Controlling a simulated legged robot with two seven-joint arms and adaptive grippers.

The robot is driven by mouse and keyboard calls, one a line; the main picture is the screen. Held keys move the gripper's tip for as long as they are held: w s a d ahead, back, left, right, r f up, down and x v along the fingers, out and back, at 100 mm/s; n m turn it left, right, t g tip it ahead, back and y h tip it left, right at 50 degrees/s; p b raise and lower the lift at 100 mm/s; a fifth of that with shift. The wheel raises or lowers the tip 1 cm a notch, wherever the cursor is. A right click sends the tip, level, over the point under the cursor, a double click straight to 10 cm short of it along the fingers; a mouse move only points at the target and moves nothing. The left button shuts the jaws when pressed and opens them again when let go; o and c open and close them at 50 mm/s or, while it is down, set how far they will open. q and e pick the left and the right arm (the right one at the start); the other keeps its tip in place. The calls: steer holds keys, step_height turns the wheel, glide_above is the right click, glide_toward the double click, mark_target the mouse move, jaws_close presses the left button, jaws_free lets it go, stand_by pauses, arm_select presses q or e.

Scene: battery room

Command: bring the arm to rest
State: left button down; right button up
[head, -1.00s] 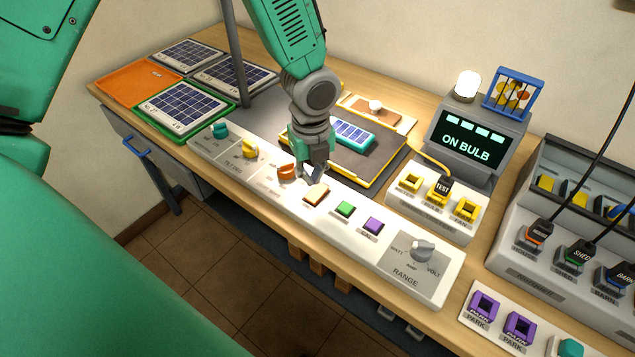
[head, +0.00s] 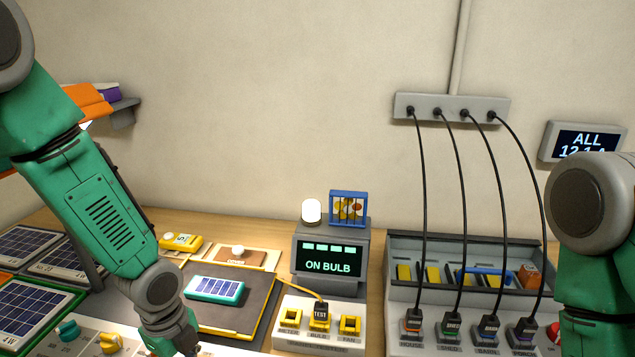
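My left arm comes in from the left, and its gripper (head: 188,347) is at the bottom edge, above the control panel (head: 222,350). The fingertips are mostly cut off by the frame, so their opening is unclear. My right arm stands at the right edge; its gripper is out of frame. A small teal solar panel (head: 214,289) lies on the dark mat (head: 228,318) beside the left gripper, apart from it.
The display box (head: 329,263) reads "ON BULB", with a lit bulb (head: 312,211) on top. The socket block (head: 318,341) has the TEST plug (head: 320,316) in its middle socket. Four cables hang from a wall strip (head: 452,107) to plugs at the grey battery rack (head: 402,308).

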arm_select(q)
steer(key=s+a+f+n, duration=0.2)
steer(key=s+f+n, duration=0.4)
steer(key=s+n, duration=0.6)
steer(key=s+a+f+n, duration=0.1)
steer(key=s+f+n, duration=0.5)
steer(key=s+n, duration=0.55)
steer(key=w+d+f+m+b, duration=0.1)
steer(key=w+f+b, duration=0.2)
steer(key=f+b, duration=1)
steer(key=shift+f+m+t+y+b, duration=0.3)
steer(key=shift+f+m+t+b, duration=0.1)
steer(key=shift+b, duration=0.25)
steer(key=shift+w, duration=0.1)
